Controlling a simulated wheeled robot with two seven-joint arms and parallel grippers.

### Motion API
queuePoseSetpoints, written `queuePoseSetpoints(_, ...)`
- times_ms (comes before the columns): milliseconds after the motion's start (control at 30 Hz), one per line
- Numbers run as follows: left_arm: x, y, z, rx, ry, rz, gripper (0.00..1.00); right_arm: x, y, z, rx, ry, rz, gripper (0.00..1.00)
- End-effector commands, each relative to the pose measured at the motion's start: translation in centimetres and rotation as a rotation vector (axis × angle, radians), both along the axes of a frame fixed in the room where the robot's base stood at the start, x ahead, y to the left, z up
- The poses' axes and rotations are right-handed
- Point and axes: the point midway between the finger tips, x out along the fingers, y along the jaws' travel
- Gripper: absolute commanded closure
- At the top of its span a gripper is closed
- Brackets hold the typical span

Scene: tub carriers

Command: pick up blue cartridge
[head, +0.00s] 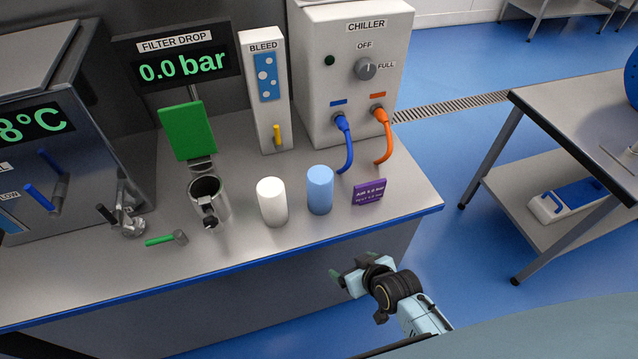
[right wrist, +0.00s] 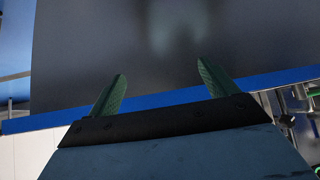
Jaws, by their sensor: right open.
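The blue cartridge (head: 320,190) is a light blue upright cylinder with a rounded top. It stands on the grey bench near its front edge, in the head view. A white cartridge (head: 272,202) of similar shape stands just to its left, a small gap apart. My right gripper (head: 347,273) is open and empty, in front of the bench's blue front edge and nearer to me than the blue cartridge. In the right wrist view its two green fingers (right wrist: 158,88) are spread apart, with nothing between them. The blue cartridge cannot be made out there. My left gripper is not in view.
A purple sign (head: 369,192) stands right of the blue cartridge. A metal filter housing (head: 207,200) with a raised green lid (head: 188,131) is to the left. Behind stand the bleed panel (head: 265,95) and chiller (head: 350,75), with blue and orange hoses hanging down.

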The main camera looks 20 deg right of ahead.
Motion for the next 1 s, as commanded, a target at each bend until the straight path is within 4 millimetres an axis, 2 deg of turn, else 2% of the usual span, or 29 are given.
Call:
queuePoseSetpoints(33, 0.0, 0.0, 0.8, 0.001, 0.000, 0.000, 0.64, 1.9, 0.2, 4.3, 0.012, -0.065, 0.003, 0.15)
queuePoseSetpoints(100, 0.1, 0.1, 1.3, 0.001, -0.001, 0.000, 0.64, 3.7, 0.3, 9.1, 0.024, -0.138, 0.007, 0.15)
queuePoseSetpoints(200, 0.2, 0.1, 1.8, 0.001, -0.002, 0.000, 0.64, 5.2, 0.4, 14.7, 0.035, -0.224, 0.018, 0.15)
queuePoseSetpoints(300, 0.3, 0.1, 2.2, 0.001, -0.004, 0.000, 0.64, 5.9, 0.4, 18.6, 0.044, -0.283, 0.024, 0.15)
queuePoseSetpoints(400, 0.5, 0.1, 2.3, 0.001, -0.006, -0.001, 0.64, 6.2, 0.4, 20.7, 0.046, -0.316, 0.029, 0.15)
queuePoseSetpoints(533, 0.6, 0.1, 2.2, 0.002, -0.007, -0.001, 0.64, 7.2, 0.6, 20.9, 0.048, -0.329, 0.030, 0.15)
queuePoseSetpoints(800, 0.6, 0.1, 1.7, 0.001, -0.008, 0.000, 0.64, 11.4, 1.7, 18.5, 0.049, -0.328, 0.030, 0.15)
queuePoseSetpoints(1000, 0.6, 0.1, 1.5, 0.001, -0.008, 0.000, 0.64, 13.0, 2.0, 17.6, 0.046, -0.328, 0.031, 0.15)
